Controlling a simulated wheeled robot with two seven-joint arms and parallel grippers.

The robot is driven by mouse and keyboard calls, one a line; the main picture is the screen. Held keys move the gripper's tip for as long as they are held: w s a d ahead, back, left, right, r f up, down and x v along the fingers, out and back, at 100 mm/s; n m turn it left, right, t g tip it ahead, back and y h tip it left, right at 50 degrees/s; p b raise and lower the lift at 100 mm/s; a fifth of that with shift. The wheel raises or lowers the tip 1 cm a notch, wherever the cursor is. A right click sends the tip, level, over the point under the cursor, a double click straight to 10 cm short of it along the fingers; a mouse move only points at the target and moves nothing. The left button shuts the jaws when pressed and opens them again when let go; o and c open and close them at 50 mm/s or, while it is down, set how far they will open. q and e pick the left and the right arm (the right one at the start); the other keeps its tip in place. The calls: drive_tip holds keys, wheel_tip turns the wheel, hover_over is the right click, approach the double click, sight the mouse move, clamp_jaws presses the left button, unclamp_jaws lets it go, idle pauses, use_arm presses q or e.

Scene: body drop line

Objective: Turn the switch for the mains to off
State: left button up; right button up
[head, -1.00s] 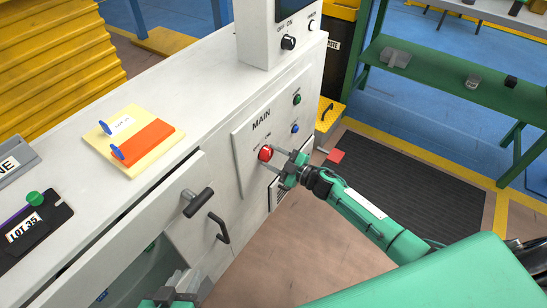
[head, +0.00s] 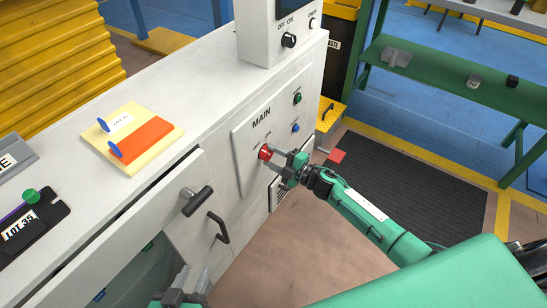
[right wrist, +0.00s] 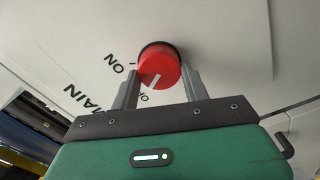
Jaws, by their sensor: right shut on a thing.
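The mains switch is a red round knob (head: 264,152) on the white panel under the word MAIN. It also shows in the right wrist view (right wrist: 159,66), with a white pointer line slanting down-left towards a partly hidden label, away from the ON mark. My right gripper (head: 274,157) is shut on the knob, with one finger on each side of it in the right wrist view (right wrist: 161,88). My left gripper (head: 183,285) is at the bottom edge of the head view, below the door handle and away from the switch; its fingertips are unclear.
Green (head: 297,98) and blue (head: 295,128) buttons sit on the same panel. Another black OFF/ON knob (head: 289,40) is on the upright box above. A black handle (head: 218,228) sticks out at lower left. Open floor lies right of the cabinet.

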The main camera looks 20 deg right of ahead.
use_arm(q)
drive_tip(key=shift+a+f, duration=0.1)
use_arm(e)
drive_tip(key=o, duration=1)
use_arm(q)
drive_tip(key=shift+s+a+f+g+y+p, duration=0.1)
drive_tip(key=shift+a+g+y+p, duration=0.3)
drive_tip(key=shift+a, duration=0.2)
drive_tip(key=shift+s+a+f+g+y+p, duration=0.1)
drive_tip(key=shift+a+g+y+p, duration=0.15)
drive_tip(key=shift+a+g, duration=0.3)
use_arm(e)
drive_tip(key=v, duration=1.3)
drive_tip(key=shift+s+d, duration=0.25)
drive_tip(key=shift+s, duration=0.05)
